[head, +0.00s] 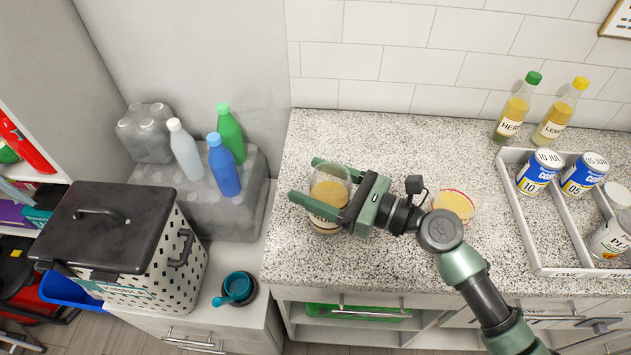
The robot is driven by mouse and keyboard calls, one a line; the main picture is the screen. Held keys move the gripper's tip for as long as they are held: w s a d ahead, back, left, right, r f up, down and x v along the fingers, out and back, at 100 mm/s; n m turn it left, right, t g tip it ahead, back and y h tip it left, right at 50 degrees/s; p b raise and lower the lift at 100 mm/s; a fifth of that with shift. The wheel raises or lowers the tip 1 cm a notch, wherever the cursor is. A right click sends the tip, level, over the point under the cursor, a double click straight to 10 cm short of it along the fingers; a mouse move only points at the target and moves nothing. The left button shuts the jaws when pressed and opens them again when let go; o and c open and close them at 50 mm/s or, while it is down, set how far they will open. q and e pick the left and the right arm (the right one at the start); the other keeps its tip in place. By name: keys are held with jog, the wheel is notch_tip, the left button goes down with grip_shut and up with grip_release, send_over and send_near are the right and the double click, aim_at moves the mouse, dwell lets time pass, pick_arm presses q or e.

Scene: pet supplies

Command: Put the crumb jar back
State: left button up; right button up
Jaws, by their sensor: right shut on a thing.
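The crumb jar (328,190) is a clear jar with tan crumbs and a dark-lettered label, in the head view near the left part of the speckled counter (300,255). My right gripper (316,178) reaches in from the right and is shut on the jar, one finger on each side. The jar looks upright; whether its base touches the counter I cannot tell. A shallow bowl of crumbs with a red rim (455,204) sits on the counter, partly behind my right wrist. My left gripper is not in view.
A white divided tray (527,235) at the right holds blue-labelled cans (538,172) and a jar (611,238). Two oil bottles (511,112) stand behind it. Coloured bottles (223,168) and a lidded bin (150,245) stand left. Counter is clear in front of the jar.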

aim_at(349, 197)
jog(key=shift+f, duration=0.15)
jog(key=o, duration=1.5)
jog(key=shift+o, duration=0.2)
jog(key=shift+d, duration=0.2)
jog(key=b+v, duration=0.3)
jog(key=v, duration=0.7)
jog(key=shift+s+d, duration=0.2)
jog(key=shift+d, duration=0.05)
jog(key=shift+s+d, duration=0.2)
jog(key=shift+d, duration=0.25)
